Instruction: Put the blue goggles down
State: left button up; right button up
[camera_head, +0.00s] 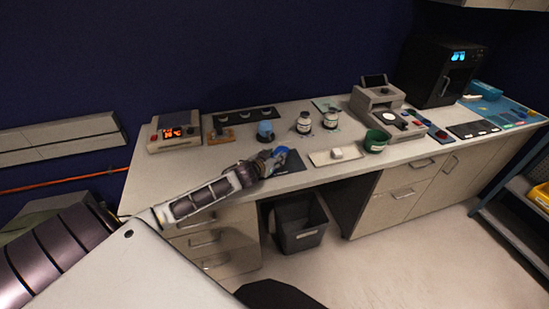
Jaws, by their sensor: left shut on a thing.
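My left gripper (268,162) reaches over the front edge of the light grey counter (225,165). It is shut on the blue goggles (278,154), which show as a small blue shape at the fingertips, partly hidden by the gripper. The goggles are at or just above a dark mat (293,163) near the front edge; I cannot tell whether they touch it. My right gripper is not in view.
Behind the goggles stand a blue-topped container (265,131) and two white jars (304,123). A pale mat with a white block (337,153) and a green cup (376,141) are to the right. A grey bin (301,238) stands below.

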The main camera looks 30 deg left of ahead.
pick_arm(q)
jog(key=shift+f, duration=0.1)
jog(key=o, duration=1)
jog(key=shift+s, duration=0.1)
jog(key=shift+v, duration=6)
